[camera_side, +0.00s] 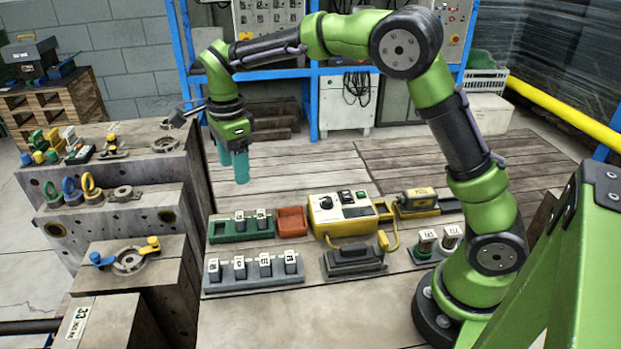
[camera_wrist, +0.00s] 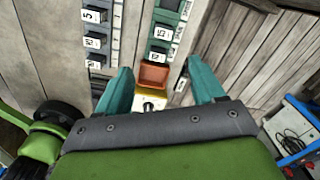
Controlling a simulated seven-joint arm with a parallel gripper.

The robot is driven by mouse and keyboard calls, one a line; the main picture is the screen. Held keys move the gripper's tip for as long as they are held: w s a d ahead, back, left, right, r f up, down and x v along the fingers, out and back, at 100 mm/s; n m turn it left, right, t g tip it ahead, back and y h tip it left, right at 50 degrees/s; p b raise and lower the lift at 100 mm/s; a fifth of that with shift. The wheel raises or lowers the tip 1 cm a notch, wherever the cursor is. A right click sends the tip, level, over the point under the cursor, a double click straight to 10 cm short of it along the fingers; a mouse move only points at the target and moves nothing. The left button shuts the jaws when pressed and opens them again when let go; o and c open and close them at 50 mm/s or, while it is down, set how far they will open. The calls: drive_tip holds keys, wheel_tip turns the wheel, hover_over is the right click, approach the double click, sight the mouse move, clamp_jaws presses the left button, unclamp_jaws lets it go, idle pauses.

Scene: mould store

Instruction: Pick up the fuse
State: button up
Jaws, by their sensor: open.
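Several dark grey fuse-like blocks with white labels stand in racks on the wooden table. Two blocks, one of them this one (camera_side: 261,217), stand in the green rack (camera_side: 225,238). Several more, such as this end block (camera_side: 290,262), stand in the grey rack (camera_side: 253,281) in front. I cannot tell which one is the fuse meant. My gripper (camera_side: 238,168), with teal fingers, is above and behind the green rack, pointing down, apart from everything. In the wrist view my gripper (camera_wrist: 160,85) is open and empty, with the orange tray between its fingers and the labelled blocks beyond.
The orange tray (camera_side: 292,221) is empty beside the green rack. A yellow-and-white tester (camera_side: 340,215) stands to its right, with a dark block (camera_side: 354,260) in front. Two labelled pieces (camera_side: 426,240) stand further right. Steel mould blocks (camera_side: 130,265) rise at the left.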

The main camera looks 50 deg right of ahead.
drive_tip(key=r+m, duration=0.1)
drive_tip(key=m, duration=0.4)
hover_over(239, 216)
drive_tip(key=f, duration=1)
drive_tip(key=shift+s+f, duration=0.15)
drive_tip(key=shift+s, duration=0.15)
drive_tip(key=shift+w+f, duration=0.15)
drive_tip(key=shift+f, duration=1.35)
drive_tip(key=shift+w+f, duration=0.1)
drive_tip(key=shift+f, duration=1.35)
drive_tip(key=c, duration=1.1)
